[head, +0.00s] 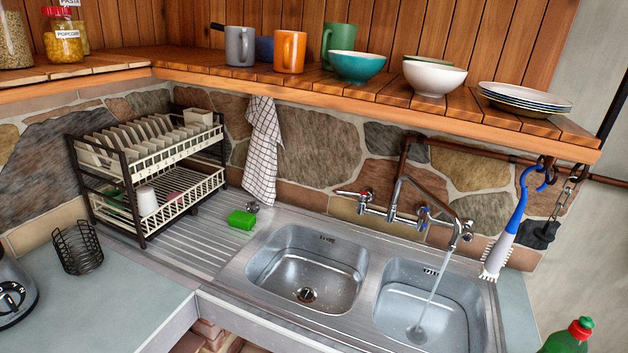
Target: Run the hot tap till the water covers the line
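The wall-mounted tap (392,214) is in the head view, behind the double sink. Its red-marked hot handle (364,196) is on the left and its blue-marked handle (424,214) is on the right. A stream of water (434,290) falls from the spout into the right basin (395,285). Which handle is open I cannot tell. The left basin (275,264) has no stream and its drain (305,295) shows. I cannot see a fill line; the right basin's lower part is cut by the picture edge. My gripper is not in view.
A green sponge (241,220) lies behind the left basin. A dish rack (150,180) stands at left beside a wire holder (78,248). A brush (507,238) hangs right of the tap. A shelf (400,105) overhangs the sink.

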